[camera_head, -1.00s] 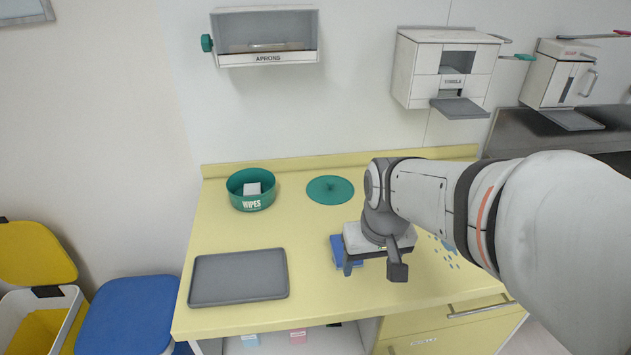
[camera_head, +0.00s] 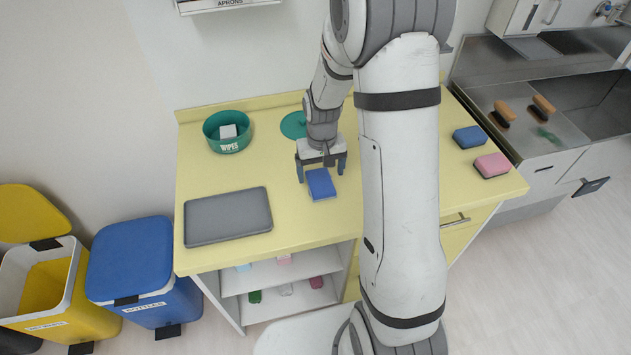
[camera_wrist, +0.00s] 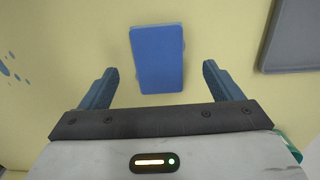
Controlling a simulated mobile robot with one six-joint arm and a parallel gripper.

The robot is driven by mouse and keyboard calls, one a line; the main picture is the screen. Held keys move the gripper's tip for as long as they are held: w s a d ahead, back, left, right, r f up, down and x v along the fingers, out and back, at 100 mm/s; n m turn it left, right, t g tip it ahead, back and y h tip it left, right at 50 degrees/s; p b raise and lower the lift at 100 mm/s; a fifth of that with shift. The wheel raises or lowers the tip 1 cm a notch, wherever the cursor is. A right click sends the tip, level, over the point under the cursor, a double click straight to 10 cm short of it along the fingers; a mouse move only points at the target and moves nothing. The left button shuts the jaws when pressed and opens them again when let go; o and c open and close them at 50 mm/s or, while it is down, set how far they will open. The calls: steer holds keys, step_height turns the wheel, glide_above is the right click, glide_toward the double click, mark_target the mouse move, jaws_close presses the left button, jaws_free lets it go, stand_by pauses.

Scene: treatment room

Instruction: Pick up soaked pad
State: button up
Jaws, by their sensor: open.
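A flat blue pad (camera_head: 320,184) lies on the yellow worktop (camera_head: 290,220), and it also shows in the wrist view (camera_wrist: 157,58). My gripper (camera_head: 321,172) is right behind the pad in the head view, low over the worktop. In the wrist view my gripper (camera_wrist: 155,82) has its fingers wide apart, with nothing between them touching. The pad's near end lies between the two fingertips, with a gap on each side. Blue splashes (camera_wrist: 9,68) mark the worktop at the left of the wrist view.
A grey tray (camera_head: 228,216) lies left of the pad. A green wipes tub (camera_head: 213,124) and a green lid (camera_head: 293,125) stand behind. A blue sponge (camera_head: 470,137) and a pink one (camera_head: 492,165) lie at the right, near the sink. My arm hides the worktop's middle right.

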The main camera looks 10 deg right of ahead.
mark_target(322, 185)
steer(key=shift+s+d+f+p, duration=0.15)
steer(key=shift+f+p, duration=0.55)
steer(key=shift+f, duration=1.75)
steer(key=c, duration=1.1)
steer(key=shift+r, duration=0.1)
steer(key=shift+c, duration=0.2)
